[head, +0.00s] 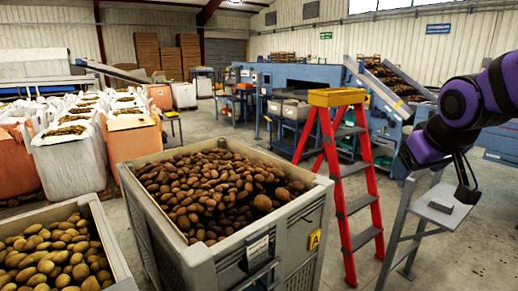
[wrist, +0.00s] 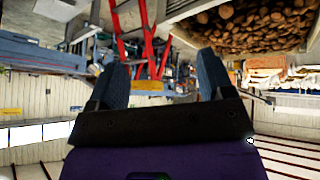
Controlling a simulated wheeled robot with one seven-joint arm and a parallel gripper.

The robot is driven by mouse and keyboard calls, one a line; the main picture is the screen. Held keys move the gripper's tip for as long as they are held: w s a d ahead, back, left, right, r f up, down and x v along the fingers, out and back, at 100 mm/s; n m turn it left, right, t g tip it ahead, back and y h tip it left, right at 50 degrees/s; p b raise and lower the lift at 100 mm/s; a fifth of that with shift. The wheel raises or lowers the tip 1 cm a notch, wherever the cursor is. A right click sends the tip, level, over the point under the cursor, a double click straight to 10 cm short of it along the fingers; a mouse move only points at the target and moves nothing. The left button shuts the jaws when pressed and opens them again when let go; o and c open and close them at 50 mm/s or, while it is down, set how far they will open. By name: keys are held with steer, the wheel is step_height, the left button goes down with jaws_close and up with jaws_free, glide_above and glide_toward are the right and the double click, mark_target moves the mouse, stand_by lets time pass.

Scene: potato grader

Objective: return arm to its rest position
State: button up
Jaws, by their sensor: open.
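My gripper (head: 466,178) hangs at the right side in the head view, at the end of my purple and black arm. Its fingers point down beside a small grey metal stand (head: 425,207). In the wrist view my gripper (wrist: 160,85) shows two dark blue fingers spread apart with nothing between them. That view is upside down, with the red stepladder and a potato box beyond the fingers.
A grey box of brown potatoes (head: 160,250) fills the middle front. A red stepladder with a yellow top (head: 345,97) stands right of it. A second potato box (head: 95,215) is at lower left. A blue grading machine (head: 300,78) stands behind. Floor at lower right is clear.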

steer(key=s+a+r+m+g, duration=0.1)
steer(key=s, duration=1.6)
steer(key=shift+r+m+g+y, duration=0.2)
steer(key=shift+m+g+y, duration=0.2)
steer(key=shift+a, duration=0.1)
